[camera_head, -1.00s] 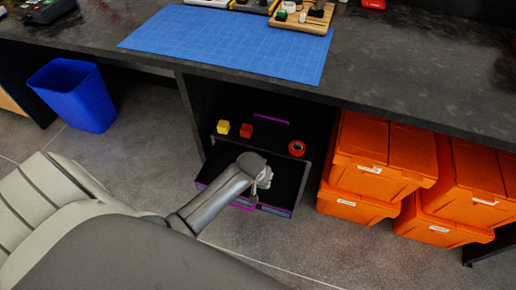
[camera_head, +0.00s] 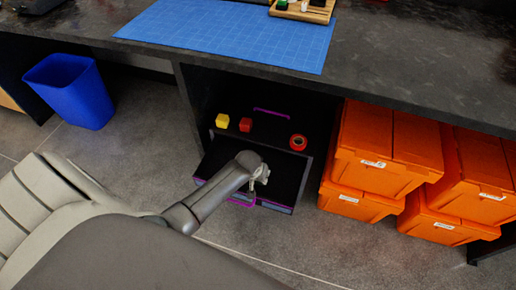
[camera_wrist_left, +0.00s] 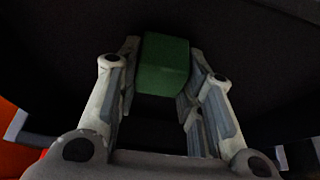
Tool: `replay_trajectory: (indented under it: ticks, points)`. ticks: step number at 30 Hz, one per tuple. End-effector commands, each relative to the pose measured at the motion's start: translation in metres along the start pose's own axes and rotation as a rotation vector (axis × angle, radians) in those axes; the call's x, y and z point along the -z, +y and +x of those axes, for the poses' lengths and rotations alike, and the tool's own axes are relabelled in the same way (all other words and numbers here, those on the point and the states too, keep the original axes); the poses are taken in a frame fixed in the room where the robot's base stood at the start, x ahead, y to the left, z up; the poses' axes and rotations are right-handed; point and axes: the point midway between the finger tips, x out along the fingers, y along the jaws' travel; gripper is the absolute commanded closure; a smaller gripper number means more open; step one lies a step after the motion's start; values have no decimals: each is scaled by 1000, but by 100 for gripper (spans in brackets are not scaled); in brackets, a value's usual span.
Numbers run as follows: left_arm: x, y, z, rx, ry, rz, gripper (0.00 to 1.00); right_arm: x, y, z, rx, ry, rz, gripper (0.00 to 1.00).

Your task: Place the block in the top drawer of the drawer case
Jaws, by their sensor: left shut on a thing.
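A green block (camera_wrist_left: 163,64) sits between the fingertips of my left gripper (camera_wrist_left: 160,92) in the left wrist view, and the gripper is shut on it. In the head view my left gripper (camera_head: 262,176) is over the pulled-out dark drawer (camera_head: 289,176) of the drawer case (camera_head: 270,136). The block cannot be made out there, hidden by the gripper and arm. The drawer has a purple handle (camera_head: 240,204) at its front. I cannot tell how far the block is above the drawer floor. My right gripper is not in view.
A yellow cube (camera_head: 222,120), a red cube (camera_head: 245,125) and a red tape roll (camera_head: 298,142) sit on the case. The dark desk (camera_head: 420,80) overhangs it. Orange bins (camera_head: 385,150) stand close on the right. A blue waste bin (camera_head: 72,92) stands left, with clear floor between.

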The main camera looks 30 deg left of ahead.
Motion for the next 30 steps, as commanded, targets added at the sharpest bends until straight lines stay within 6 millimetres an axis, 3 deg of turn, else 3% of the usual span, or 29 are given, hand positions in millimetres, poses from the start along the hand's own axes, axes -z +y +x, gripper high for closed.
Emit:
replay_trajectory:
  ticks: [9, 10, 15, 25, 28, 30]
  points:
    - [-1, 0, 2, -1, 1, 0, 84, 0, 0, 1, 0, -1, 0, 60]
    - [0, 0, 2, -1, 1, 0, 62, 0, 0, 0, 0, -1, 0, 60]
    - [0, 0, 2, 0, 1, 0, 43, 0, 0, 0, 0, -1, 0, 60]
    - [0, 0, 0, 0, 1, 0, 43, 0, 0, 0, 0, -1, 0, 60]
    - [1, 0, -7, -1, 1, 0, 43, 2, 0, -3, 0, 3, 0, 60]
    - [1, 0, -14, -1, 1, 0, 43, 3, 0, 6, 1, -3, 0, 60]
